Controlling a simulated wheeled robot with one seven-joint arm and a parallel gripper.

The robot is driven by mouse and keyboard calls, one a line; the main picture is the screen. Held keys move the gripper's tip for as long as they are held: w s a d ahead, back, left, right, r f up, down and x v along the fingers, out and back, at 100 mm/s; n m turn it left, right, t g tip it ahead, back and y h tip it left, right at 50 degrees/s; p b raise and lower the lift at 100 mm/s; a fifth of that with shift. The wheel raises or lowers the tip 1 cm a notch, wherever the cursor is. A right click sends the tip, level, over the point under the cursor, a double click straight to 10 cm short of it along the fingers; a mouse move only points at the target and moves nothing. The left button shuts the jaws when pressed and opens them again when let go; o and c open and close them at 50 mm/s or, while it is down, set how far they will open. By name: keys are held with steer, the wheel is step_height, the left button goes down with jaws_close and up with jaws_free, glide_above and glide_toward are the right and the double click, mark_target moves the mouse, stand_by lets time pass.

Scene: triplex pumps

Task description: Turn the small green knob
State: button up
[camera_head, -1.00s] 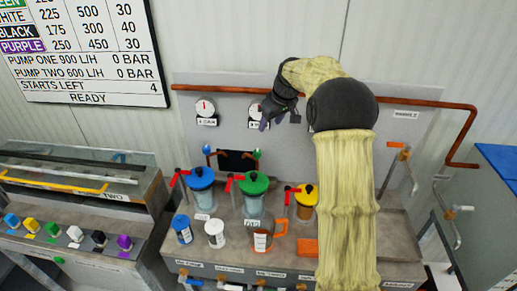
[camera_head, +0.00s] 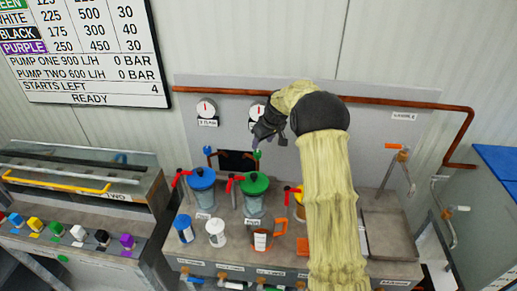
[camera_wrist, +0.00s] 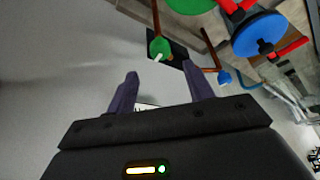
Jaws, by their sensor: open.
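The small green knob (camera_head: 257,154) sits on a copper-coloured pipe at the upper right of a black panel on the grey back wall. In the wrist view the green knob (camera_wrist: 158,47) is round with a small white mark, just beyond and between my fingertips. My gripper (camera_head: 268,140) is close above and to the right of it in the head view. In the wrist view my gripper (camera_wrist: 160,74) has its two purple fingers spread with nothing between them. No contact with the knob shows.
A small blue knob (camera_head: 207,149) sits left of the black panel (camera_head: 236,160). Below stand blue-lidded (camera_head: 202,178) and green-lidded (camera_head: 254,184) vessels with red handles. A gauge (camera_head: 206,108) hangs on the wall. A copper pipe (camera_head: 400,102) runs above. Jars and a jug (camera_head: 263,240) stand in front.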

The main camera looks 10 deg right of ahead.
mark_target(258, 152)
steer(key=p+x, duration=0.1)
steer(key=x, duration=0.6)
steer(key=shift+f+p, duration=0.1)
steer(key=shift+p, duration=0.25)
steer(key=c, duration=1)
steer(key=shift+o, duration=0.2)
